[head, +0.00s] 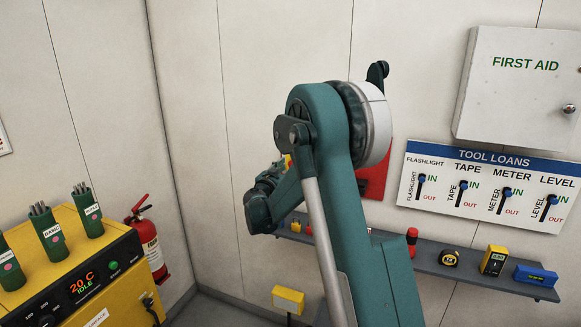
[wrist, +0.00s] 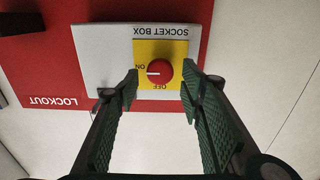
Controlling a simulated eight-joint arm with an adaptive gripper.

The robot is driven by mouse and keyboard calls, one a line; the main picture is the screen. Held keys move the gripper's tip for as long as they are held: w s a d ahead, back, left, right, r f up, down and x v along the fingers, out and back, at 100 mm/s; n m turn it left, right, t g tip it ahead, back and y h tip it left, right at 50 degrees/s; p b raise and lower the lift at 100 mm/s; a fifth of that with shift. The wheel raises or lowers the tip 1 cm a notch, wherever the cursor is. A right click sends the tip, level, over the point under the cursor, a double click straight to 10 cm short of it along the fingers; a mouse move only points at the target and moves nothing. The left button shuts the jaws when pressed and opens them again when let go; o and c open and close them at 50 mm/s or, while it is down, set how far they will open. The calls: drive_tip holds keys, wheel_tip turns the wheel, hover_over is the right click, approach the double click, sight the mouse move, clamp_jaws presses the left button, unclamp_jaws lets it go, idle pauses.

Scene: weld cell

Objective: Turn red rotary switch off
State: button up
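The red rotary switch (wrist: 160,72) is a round knob on a yellow plate (wrist: 178,50) in the wrist view, which shows it upside down. Its white pointer line is toward the ON mark at the left; the OFF mark is below the knob. The plate is on a grey SOCKET BOX panel (wrist: 100,62). My gripper (wrist: 159,84) is open, with one finger on each side of the knob; I cannot tell if either touches it. In the head view my gripper (head: 262,202) is small and dark, and my arm hides most of the switch area.
The red LOCKOUT board (wrist: 55,85) surrounds the panel; part of it shows behind my arm in the head view (head: 374,180). A grey shelf (head: 430,266) with tools, a TOOL LOANS board (head: 480,222) and a FIRST AID cabinet (head: 520,95) are at right. A yellow machine (head: 125,262) and extinguisher (head: 150,243) are left.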

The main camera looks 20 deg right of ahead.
drive_tip(key=shift+x, duration=0.8)
drive_tip(key=c, duration=0.9)
drive_tip(key=shift+o, duration=0.2)
